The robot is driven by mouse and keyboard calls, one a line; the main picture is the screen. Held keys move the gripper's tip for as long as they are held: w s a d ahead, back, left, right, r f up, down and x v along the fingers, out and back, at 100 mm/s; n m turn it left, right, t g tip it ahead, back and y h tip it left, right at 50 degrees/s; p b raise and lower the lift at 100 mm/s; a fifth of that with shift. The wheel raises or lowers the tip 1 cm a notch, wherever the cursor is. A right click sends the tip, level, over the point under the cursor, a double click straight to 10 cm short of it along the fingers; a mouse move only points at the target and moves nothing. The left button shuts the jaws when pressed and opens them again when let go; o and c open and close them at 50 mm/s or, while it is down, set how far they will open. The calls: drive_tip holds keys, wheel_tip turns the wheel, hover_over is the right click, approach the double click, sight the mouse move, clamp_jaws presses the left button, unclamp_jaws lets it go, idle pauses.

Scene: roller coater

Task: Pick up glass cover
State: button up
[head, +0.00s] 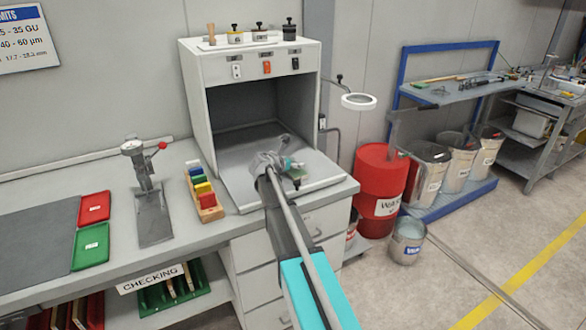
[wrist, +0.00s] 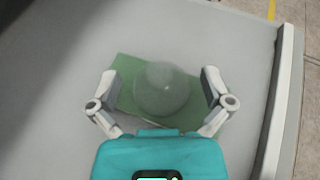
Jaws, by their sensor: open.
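The glass cover (wrist: 166,88) is a translucent rounded dome, seen from above in the wrist view. It stands on a flat green plate (wrist: 127,72) on the grey floor of the white booth. My gripper (wrist: 160,76) is open, with one finger on each side of the dome and a gap on both sides. In the head view my gripper (head: 288,166) is low at the front of the booth, and my arm hides most of the dome and plate. How high the fingertips are above the plate I cannot tell.
The booth (head: 192,95) has side walls, a roof carrying jars, and a raised rim (wrist: 283,100) on the right in the wrist view. A ring magnifier (head: 360,102) hangs to its right. A block rack (head: 208,206) stands left. The booth floor around the plate is clear.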

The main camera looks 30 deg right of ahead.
idle(0.5)
drive_tip(key=c, duration=1.1)
